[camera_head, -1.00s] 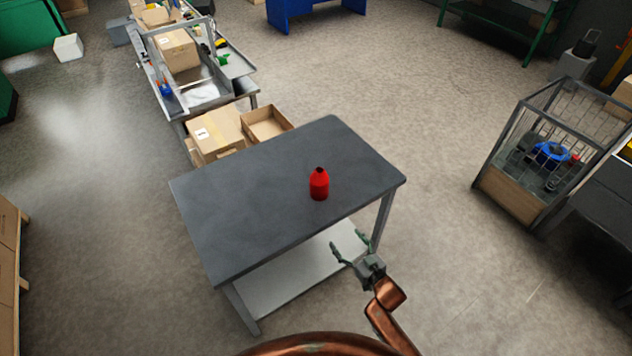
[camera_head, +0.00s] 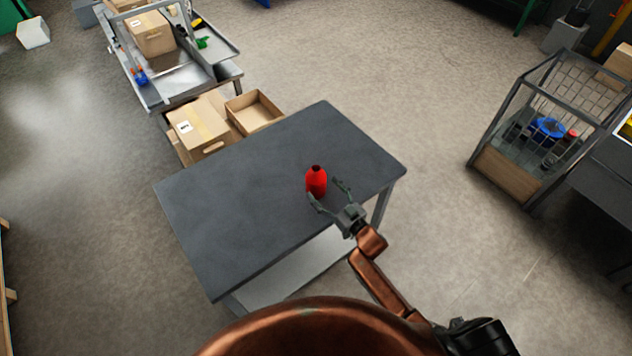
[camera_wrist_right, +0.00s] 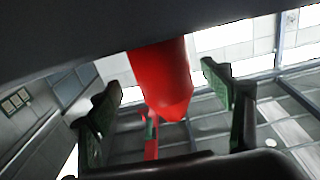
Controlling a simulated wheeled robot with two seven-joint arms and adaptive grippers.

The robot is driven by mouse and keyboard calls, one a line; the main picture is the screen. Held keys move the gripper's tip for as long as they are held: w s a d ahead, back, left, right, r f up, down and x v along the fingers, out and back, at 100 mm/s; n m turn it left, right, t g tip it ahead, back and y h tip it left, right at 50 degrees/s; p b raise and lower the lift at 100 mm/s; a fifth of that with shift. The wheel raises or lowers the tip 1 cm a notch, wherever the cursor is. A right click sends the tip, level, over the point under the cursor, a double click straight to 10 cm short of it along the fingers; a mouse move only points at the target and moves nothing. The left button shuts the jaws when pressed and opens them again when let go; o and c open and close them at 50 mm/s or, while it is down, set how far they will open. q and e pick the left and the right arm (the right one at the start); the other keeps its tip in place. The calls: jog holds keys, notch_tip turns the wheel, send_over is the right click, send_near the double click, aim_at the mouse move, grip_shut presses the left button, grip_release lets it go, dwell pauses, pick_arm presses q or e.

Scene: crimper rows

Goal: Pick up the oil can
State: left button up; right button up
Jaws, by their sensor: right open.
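The oil can (camera_head: 316,181) is a red bottle with a dark top, standing upright on the dark grey table (camera_head: 240,200) near its right front side. My right gripper (camera_head: 323,189) is open right at the can, its fingers spread on the near side, one to the left and one to the right. In the right wrist view the red can (camera_wrist_right: 162,75) shows between the two green-padded fingers, with gaps on both sides. I cannot tell how deep it sits between them. My left gripper is not in view.
The tabletop is otherwise clear. Cardboard boxes (camera_head: 205,125) and an open carton (camera_head: 254,112) stand beyond its far left edge. A metal workbench (camera_head: 165,85) is farther back. A wire cage cart (camera_head: 510,175) stands to the right, with open floor between.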

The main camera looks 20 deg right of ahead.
aim_at(321, 189)
jog(key=x, duration=0.4)
jog(key=shift+a+f, duration=0.15)
jog(key=shift+f, duration=0.1)
jog(key=shift+w+a, duration=0.1)
jog(key=shift+w, duration=0.1)
jog(key=c, duration=1.3)
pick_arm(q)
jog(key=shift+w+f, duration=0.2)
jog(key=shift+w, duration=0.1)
pick_arm(e)
jog(key=shift+c, duration=0.6)
